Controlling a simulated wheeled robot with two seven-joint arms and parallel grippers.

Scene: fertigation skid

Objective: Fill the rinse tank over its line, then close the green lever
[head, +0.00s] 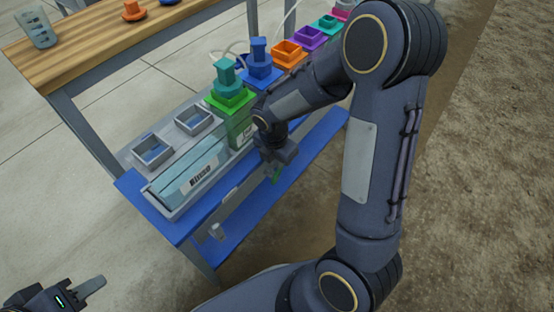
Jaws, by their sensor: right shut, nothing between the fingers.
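The rinse tank (165,193) is a long clear tank labelled "Rinse" at the near end of the blue rack in the head view. It holds pale blue liquid, but I cannot make out the line or the exact level. The green lever (277,175) shows as a small green piece at the rack's right side, just below my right gripper (276,158). My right gripper is shut and empty; my arm hides part of that area, and I cannot tell whether it touches the lever. My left gripper (88,288) is at the bottom left, far from the rack, partly cut off by the frame.
A green tank (238,128) stands behind the rinse tank, with green and blue (259,62) fittings above. Orange (288,53), purple and teal square pieces continue along the row. A wooden bench (85,38) stands at upper left. Clear floor lies left of the rack.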

